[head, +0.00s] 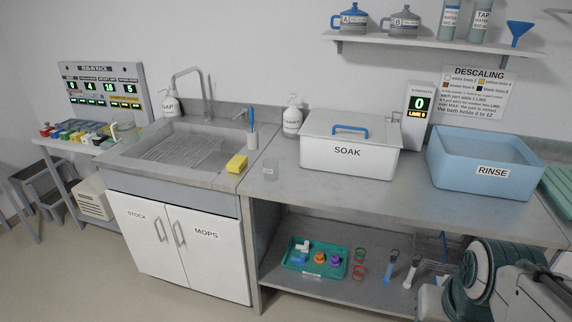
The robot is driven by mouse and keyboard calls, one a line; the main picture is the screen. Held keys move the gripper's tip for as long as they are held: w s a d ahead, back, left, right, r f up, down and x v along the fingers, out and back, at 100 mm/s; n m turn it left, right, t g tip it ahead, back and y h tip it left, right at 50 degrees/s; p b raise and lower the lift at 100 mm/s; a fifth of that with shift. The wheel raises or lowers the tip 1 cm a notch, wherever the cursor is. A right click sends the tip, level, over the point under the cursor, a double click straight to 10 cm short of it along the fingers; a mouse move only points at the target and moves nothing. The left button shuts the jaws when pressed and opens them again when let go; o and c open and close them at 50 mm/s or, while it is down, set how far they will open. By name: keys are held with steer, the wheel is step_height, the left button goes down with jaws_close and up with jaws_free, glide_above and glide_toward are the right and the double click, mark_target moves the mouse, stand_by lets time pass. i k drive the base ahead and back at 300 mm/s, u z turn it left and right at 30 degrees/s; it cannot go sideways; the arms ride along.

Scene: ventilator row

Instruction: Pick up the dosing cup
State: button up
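A small clear cup (270,170), which looks like the dosing cup, stands upright on the steel counter (284,202). It is right of the yellow sponge and left of the white SOAK box. It looks empty, though its see-through walls make this hard to tell. Parts of my arm show at the lower right, far from the cup. My gripper's fingers are not in view.
The yellow sponge (237,164), a cup with a blue brush (252,140) and a white pump bottle (292,118) stand near the cup. The SOAK box (347,158) and blue RINSE tub (480,175) fill the right. The counter in front is clear.

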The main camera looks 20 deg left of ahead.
mark_target(271, 170)
steer(key=u, duration=1.65)
steer(key=i, duration=2.1)
steer(key=z, duration=2.7)
